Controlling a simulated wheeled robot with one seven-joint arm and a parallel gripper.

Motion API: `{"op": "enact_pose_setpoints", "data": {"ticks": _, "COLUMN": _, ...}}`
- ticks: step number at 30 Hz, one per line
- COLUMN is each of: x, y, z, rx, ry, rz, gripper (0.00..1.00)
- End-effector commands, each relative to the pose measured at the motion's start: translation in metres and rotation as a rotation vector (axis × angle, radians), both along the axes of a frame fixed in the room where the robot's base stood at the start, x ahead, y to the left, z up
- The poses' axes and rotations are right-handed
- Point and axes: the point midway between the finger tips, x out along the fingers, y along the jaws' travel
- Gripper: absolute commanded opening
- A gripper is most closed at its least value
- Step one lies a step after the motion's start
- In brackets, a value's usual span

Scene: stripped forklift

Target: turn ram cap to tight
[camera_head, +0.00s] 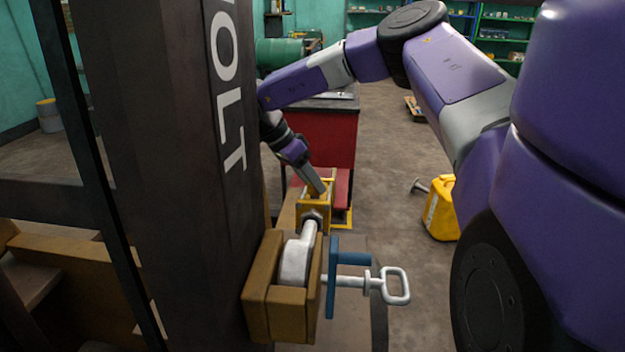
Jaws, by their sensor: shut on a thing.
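My gripper (316,187) reaches down from behind the dark mast and is shut on a part at the top of a yellow ram assembly (325,216). I take this part to be the ram cap; it is small and mostly hidden by the fingers, so its turn position cannot be told. A pale grey rod with a round eye (296,262) runs from the yellow assembly into a tan bracket (261,312) in front.
The dark mast (190,130) with white lettering stands close left of my gripper. A T-shaped pin with a loop handle (397,287) and a blue plate (332,290) stick out right of the bracket. A red cabinet (333,135) stands behind. A yellow can (440,212) stands on open floor at right.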

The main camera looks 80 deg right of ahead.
Motion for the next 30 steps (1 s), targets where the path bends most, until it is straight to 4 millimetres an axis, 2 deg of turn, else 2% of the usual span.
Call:
{"op": "enact_pose_setpoints", "data": {"ticks": 18, "x": 0.0025, "y": -0.0057, "z": -0.0008, "rx": -0.013, "ry": 0.162, "rz": -0.562, "gripper": 0.0}}
{"op": "enact_pose_setpoints", "data": {"ticks": 30, "x": 0.0022, "y": -0.008, "z": -0.002, "rx": -0.019, "ry": 0.228, "rz": -0.791, "gripper": 0.0}}
